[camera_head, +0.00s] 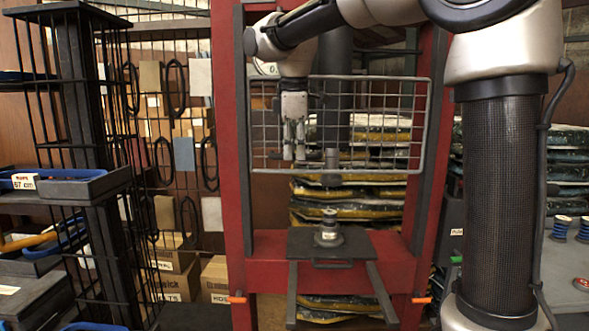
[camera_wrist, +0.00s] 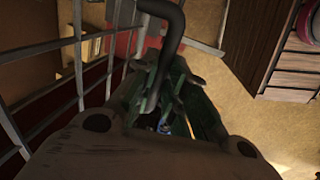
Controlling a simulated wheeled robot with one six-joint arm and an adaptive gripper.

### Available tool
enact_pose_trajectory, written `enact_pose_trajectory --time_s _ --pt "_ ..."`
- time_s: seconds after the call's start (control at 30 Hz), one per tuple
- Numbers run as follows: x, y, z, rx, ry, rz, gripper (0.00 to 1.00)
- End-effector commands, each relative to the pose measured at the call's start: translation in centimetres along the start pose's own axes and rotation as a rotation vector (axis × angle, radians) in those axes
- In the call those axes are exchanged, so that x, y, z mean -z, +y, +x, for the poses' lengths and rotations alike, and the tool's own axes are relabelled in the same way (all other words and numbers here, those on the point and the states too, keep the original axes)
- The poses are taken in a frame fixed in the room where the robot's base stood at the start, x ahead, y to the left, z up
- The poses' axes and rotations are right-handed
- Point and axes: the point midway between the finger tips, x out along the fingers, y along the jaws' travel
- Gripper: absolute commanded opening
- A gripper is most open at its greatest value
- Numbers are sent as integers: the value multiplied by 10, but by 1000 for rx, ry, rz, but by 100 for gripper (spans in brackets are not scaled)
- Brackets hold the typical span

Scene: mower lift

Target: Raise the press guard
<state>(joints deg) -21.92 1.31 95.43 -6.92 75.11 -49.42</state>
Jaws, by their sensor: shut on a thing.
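The press guard (camera_head: 425,125) is a grey wire-mesh panel that hangs upright across the red press frame, above the press bed. My gripper (camera_head: 294,150) is in front of the left half of the mesh, fingers pointing down. In the wrist view, the guard's mesh (camera_wrist: 78,60) runs along the left side. A dark bent bar (camera_wrist: 172,35), which looks like the guard's handle, runs down between the fingers of my gripper (camera_wrist: 155,105), which is shut on it. The exact contact is dark and partly hidden.
The red press frame (camera_head: 233,160) stands around the guard, with a dark bed plate (camera_head: 300,243) below it. A black wire rack with blue bins (camera_head: 75,187) stands at the left. Stacked bags lie behind the press. A grey table with blue spools (camera_head: 561,228) is at the right.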

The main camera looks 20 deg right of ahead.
Motion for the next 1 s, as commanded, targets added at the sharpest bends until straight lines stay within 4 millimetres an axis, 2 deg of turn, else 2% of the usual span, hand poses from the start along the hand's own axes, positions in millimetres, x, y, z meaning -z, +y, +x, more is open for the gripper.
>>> enact_pose_trajectory --time_s 0.13,0.47,0.5,0.6,0.9,1.0 --pt "0 2 -8 -3 1 0 0" --pt "0 2 -10 -3 1 0 0" --pt "0 2 -9 -3 1 0 18" --pt "0 2 -9 -2 1 0 35" --pt "0 2 -9 -1 0 0 35" --pt "1 2 -15 -2 1 0 35"
